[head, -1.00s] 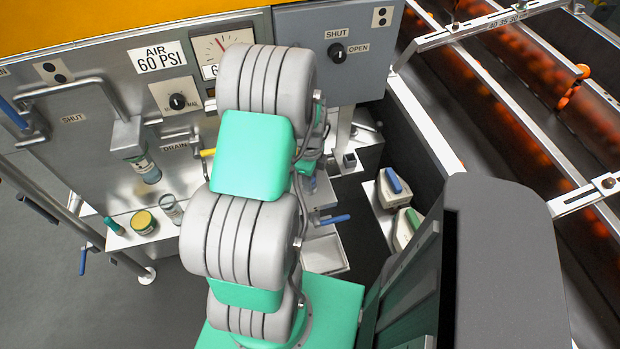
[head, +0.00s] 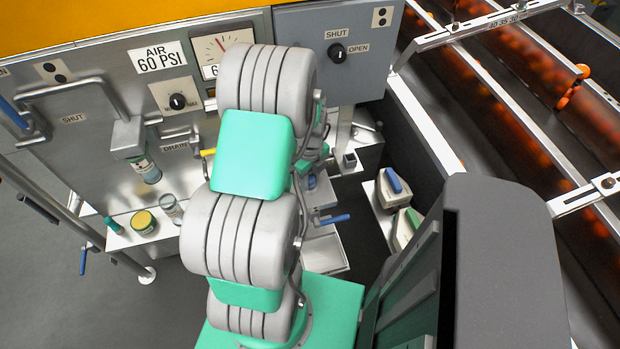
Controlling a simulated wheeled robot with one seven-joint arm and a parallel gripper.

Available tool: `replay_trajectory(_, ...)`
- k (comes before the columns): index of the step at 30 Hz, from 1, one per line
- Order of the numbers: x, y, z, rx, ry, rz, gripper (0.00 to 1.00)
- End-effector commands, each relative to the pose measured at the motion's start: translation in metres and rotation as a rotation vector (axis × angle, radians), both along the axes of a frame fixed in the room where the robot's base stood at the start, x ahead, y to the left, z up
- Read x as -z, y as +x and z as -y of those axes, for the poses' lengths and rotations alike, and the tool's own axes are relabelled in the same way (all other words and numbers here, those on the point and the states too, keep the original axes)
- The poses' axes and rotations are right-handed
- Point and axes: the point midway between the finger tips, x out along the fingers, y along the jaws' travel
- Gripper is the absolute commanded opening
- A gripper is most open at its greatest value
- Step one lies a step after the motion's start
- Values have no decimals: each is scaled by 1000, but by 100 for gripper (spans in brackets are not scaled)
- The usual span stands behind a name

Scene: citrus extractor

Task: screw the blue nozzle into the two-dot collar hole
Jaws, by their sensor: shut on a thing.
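My arm fills the middle of the head view and covers much of the work area. A small part of my wrist shows at the arm's right edge, but the gripper's fingers are hidden behind the arm. I cannot make out the blue nozzle or the collar hole for sure. A small bluish piece (head: 312,182) shows just right of the arm, below the wrist; I cannot tell what it is.
A blue-handled valve (head: 332,219) sticks out right of my arm. Two blocks, one blue-topped (head: 393,182) and one green-topped (head: 410,222), stand on a ledge at right. Jars (head: 144,222) stand on the left shelf. A conveyor with orange fruit (head: 520,90) runs at right.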

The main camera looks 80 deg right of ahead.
Motion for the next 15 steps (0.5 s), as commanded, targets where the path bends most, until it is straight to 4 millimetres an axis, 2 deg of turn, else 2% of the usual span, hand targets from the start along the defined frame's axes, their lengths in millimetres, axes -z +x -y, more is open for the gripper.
replay_trajectory(1, 0, 0, 1, -2, -2, 1, 7)
replay_trajectory(2, 0, 0, 1, -2, -2, 1, 31)
replay_trajectory(5, 0, 0, 1, -2, -1, 0, 40)
replay_trajectory(12, 0, 0, 0, -8, -1, 0, 42)
replay_trajectory(15, 0, 0, 0, -98, 0, 0, 42)
